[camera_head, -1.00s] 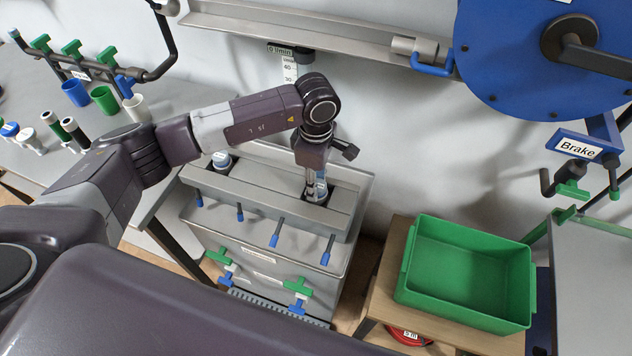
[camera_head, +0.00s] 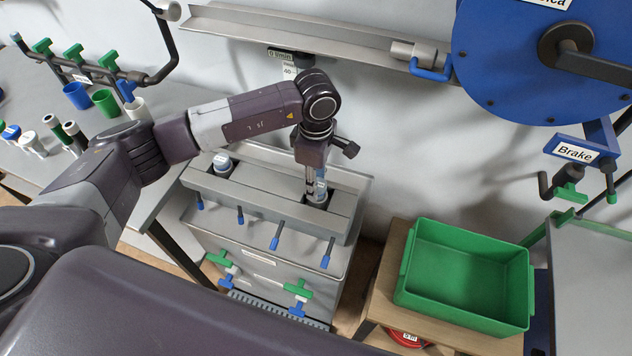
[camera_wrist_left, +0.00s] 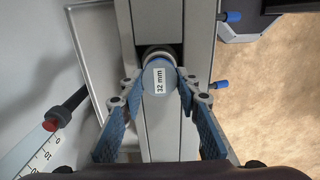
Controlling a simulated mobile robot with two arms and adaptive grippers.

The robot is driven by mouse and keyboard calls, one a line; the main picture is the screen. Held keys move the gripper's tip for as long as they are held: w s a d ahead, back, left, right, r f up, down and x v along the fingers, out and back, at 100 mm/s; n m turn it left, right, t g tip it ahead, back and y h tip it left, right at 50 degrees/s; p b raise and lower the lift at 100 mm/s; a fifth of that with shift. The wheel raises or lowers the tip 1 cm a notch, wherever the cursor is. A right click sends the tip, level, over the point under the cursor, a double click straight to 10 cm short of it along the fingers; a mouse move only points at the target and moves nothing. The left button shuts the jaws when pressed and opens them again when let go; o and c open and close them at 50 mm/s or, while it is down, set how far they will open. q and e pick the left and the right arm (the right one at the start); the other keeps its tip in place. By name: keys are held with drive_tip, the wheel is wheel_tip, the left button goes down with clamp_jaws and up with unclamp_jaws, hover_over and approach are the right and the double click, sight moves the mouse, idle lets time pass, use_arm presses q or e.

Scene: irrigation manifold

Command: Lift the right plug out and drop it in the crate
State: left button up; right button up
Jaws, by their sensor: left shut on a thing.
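The right plug (camera_head: 320,192) is grey-blue and stands upright at the right opening of the grey manifold block (camera_head: 262,190). In the left wrist view its round top (camera_wrist_left: 158,84) carries a "32 mm" label. My left gripper (camera_head: 316,186) points down from above and is shut on this plug, with one finger on each side in the wrist view (camera_wrist_left: 158,76). The plug's lower end is hard to make out, so I cannot tell if it is clear of the opening. The green crate (camera_head: 408,262) stands to the right and looks empty. My right gripper is not in view.
Another plug (camera_head: 222,162) sits in the left opening of the block. Blue-tipped levers (camera_head: 276,236) stick out along its front. A wooden stand (camera_head: 378,300) carries the crate. A blue reel (camera_head: 510,80) hangs at upper right. The space above the crate is clear.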

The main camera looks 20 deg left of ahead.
use_arm(q)
drive_tip(key=shift+r+p, duration=0.75)
drive_tip(key=shift+r, duration=1.35)
drive_tip(key=shift+r+p, duration=0.35)
drive_tip(key=shift+r, duration=1.15)
drive_tip(key=shift+f, duration=0.1)
